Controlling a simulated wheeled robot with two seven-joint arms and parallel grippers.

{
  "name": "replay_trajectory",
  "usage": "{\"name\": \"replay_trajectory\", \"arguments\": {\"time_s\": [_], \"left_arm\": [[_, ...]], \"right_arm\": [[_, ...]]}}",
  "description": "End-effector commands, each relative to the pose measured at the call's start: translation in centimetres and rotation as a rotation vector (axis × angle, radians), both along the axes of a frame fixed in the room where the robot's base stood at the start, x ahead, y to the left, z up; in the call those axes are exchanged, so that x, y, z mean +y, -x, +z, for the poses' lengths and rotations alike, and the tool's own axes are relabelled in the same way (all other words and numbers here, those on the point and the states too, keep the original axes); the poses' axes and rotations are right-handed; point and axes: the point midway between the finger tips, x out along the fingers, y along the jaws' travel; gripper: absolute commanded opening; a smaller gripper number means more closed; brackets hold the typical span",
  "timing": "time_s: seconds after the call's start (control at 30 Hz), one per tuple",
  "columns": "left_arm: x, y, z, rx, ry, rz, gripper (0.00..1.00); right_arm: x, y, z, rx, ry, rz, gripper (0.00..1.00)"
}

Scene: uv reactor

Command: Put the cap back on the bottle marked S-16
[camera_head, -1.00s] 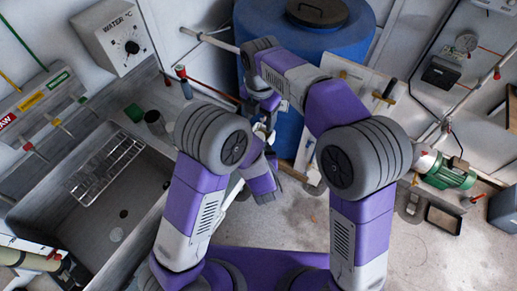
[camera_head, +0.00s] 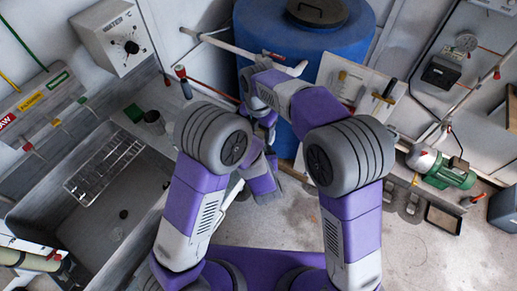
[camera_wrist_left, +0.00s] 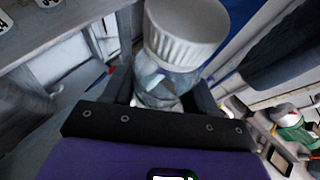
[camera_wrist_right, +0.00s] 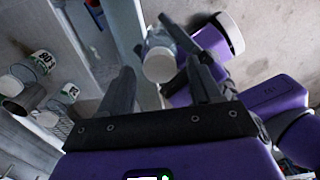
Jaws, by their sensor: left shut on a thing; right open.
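A clear bottle (camera_wrist_left: 160,85) with a white ribbed cap (camera_wrist_left: 185,30) stands between the fingers of my left gripper (camera_wrist_left: 163,92), which is shut on the bottle's body. The cap sits on the bottle's mouth; I cannot tell how tightly. No S-16 mark is readable. In the right wrist view the cap (camera_wrist_right: 159,65) faces the camera, with the bottle (camera_wrist_right: 158,38) behind it. My right gripper (camera_wrist_right: 161,70) is open, its fingertips on either side of the cap in the picture, with no contact visible. In the head view the arms hide both grippers and the bottle.
A blue drum (camera_head: 330,45) stands behind the arms. A sink (camera_head: 105,215) with a wire rack (camera_head: 104,170) is at left. A green motor pump (camera_head: 445,170) is at right. Other labelled containers (camera_wrist_right: 40,62) line a ledge in the right wrist view.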

Motion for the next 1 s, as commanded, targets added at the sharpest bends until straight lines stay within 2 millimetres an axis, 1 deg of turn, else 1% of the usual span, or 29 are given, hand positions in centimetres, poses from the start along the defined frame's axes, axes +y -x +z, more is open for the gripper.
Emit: {"name": "replay_trajectory", "arguments": {"time_s": [0.13,0.43,0.8,0.83,0.93,1.0], "left_arm": [[-0.02,-0.02,0.05,-0.001,0.0,0.0,0.0],[0.0,-0.03,0.05,-0.001,0.0,0.0,0.0],[-0.01,-0.03,0.04,-0.001,0.001,0.0,0.0],[0.0,-0.02,0.04,-0.001,0.001,0.0,0.0],[0.0,-0.02,0.04,-0.001,0.001,0.0,0.0],[0.02,-0.03,0.04,-0.001,0.001,0.0,0.0]], "right_arm": [[0.01,0.02,-0.9,0.0,-0.001,0.0,0.64],[-0.01,-0.01,-1.05,-0.001,-0.002,0.0,0.64],[-0.02,-0.01,-1.03,0.0,-0.001,-0.001,0.07],[-0.02,-0.01,-1.02,0.0,-0.001,-0.001,0.04],[-0.02,-0.01,-1.02,0.0,-0.001,-0.016,0.03],[-0.02,-0.01,-1.02,-0.001,-0.001,-0.064,0.03]]}}
